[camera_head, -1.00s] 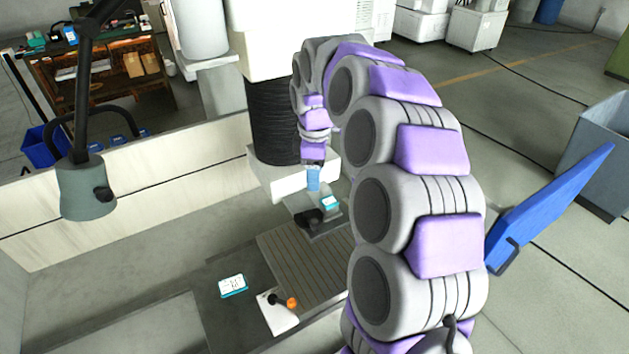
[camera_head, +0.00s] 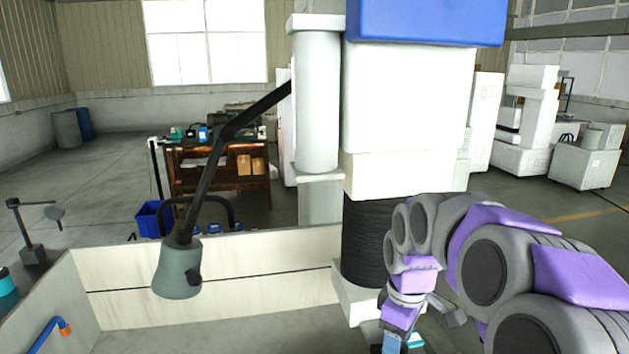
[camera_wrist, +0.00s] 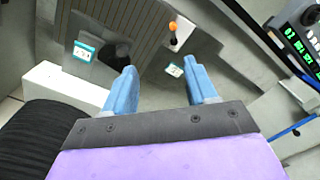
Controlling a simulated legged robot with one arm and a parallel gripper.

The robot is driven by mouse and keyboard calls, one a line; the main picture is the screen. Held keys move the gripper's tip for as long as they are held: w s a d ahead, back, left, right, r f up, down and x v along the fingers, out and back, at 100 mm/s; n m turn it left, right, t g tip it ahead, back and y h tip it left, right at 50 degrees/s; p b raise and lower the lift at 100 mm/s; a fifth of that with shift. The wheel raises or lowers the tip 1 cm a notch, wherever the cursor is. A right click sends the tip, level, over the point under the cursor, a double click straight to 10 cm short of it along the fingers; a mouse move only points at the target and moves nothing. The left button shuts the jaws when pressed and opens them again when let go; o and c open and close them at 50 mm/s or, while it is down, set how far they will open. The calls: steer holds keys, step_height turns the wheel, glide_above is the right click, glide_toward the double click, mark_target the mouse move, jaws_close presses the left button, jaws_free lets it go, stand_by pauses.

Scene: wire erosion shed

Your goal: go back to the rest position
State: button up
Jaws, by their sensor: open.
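My gripper (camera_wrist: 163,92) shows in the wrist view with its two blue fingers apart and nothing between them. It hangs above the machine's work area, with a slatted plate (camera_wrist: 120,22) beyond the fingertips. In the head view only the top of my gripper (camera_head: 392,343) shows at the bottom edge, in front of the white machine head (camera_head: 405,110) and its black bellows (camera_head: 366,240); its fingertips are cut off there.
A grey lamp (camera_head: 177,270) on a dark arm hangs left of the machine. The wrist view shows a teal-edged card (camera_wrist: 84,51), a second card (camera_wrist: 174,70), an orange-knobbed lever (camera_wrist: 173,28) and a lit display (camera_wrist: 300,40). A workbench (camera_head: 215,165) stands behind.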

steer(key=s+a+f+m+b, duration=0.1)
steer(key=s+f+m+b, duration=0.3)
steer(key=s, duration=1)
steer(key=s+a+f+m+g+b, duration=0.1)
steer(key=s+f+m+b, duration=0.2)
steer(key=s, duration=1.2)
step_height(320, 180, down, 7)
steer(key=m, duration=0.3)
steer(key=shift+r+m+g+b, duration=0.2)
steer(key=shift+m+g+b, duration=0.1)
steer(key=shift+b, duration=0.1)
